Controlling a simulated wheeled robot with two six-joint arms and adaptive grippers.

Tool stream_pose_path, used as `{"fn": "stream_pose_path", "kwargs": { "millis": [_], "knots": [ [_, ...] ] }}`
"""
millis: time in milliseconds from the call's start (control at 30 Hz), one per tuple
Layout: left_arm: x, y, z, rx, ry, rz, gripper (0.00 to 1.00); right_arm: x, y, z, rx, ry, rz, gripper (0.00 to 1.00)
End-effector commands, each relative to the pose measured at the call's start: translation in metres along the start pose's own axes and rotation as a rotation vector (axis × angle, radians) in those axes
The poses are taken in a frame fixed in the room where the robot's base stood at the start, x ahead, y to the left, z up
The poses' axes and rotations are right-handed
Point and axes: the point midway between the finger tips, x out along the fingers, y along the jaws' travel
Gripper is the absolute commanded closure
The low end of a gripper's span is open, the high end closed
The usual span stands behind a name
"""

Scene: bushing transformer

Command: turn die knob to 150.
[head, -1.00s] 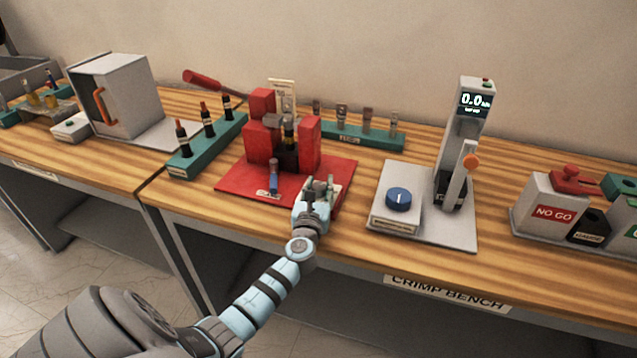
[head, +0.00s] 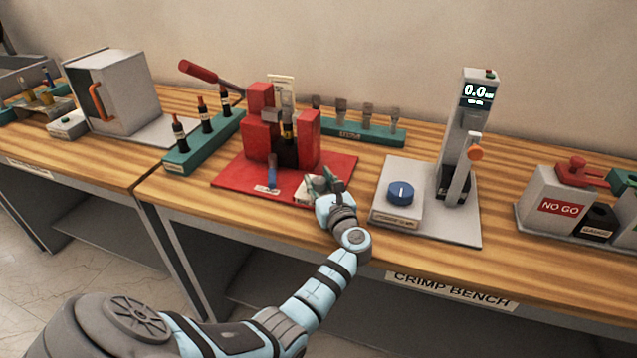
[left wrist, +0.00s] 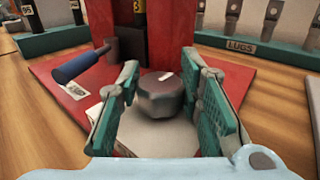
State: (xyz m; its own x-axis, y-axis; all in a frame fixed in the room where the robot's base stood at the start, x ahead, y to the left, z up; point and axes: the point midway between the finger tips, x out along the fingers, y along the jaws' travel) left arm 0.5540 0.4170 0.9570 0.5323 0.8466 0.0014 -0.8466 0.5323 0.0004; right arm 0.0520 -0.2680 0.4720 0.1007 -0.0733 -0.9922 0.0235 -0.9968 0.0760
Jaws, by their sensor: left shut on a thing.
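In the head view the left gripper (head: 325,184) covers the knob, and only part of the pale dial plate (head: 305,189) shows. The dial's numbers are not readable. My right gripper is not in view.
The red press (head: 312,138) stands just behind the knob, with a blue-handled lever (head: 272,174) to its left. A blue knob (head: 401,193) on a grey tester is to the right. A teal rack (head: 205,140) is at left, and a lugs rack (head: 362,131) behind.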

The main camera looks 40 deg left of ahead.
Motion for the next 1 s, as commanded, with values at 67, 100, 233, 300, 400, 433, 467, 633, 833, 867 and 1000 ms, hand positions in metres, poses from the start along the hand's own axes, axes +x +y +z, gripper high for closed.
{"fn": "stream_pose_path", "kwargs": {
  "millis": [67,100,233,300,400,433,467,633,833,867,1000],
  "knots": [
    [-0.001,0.001,-0.003,0.002,0.006,0.002,0.95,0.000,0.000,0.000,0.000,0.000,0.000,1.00],
    [-0.001,0.001,-0.003,0.002,0.006,0.001,0.95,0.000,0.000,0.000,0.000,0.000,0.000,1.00],
    [-0.001,0.001,-0.003,0.002,0.006,0.001,0.95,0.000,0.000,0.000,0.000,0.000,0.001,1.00],
    [-0.001,0.001,-0.003,0.002,0.007,0.001,0.62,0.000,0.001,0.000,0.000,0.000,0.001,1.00],
    [-0.001,0.000,-0.002,0.002,0.005,0.000,0.46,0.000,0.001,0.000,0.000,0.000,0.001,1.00],
    [-0.001,0.000,-0.002,0.002,0.005,0.000,0.46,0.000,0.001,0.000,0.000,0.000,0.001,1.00],
    [-0.001,0.000,-0.002,0.001,0.004,0.000,0.46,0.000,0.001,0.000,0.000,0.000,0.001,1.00],
    [0.000,0.000,-0.001,0.001,0.003,0.000,0.46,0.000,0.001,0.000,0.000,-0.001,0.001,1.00],
    [-0.018,0.000,-0.002,-0.002,0.006,-0.002,0.46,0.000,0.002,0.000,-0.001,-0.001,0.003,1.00],
    [-0.024,0.000,-0.002,-0.001,0.006,-0.001,0.46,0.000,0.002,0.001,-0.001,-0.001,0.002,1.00],
    [-0.055,0.001,-0.002,-0.002,0.007,-0.001,0.46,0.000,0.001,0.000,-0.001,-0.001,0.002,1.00]
  ]
}}
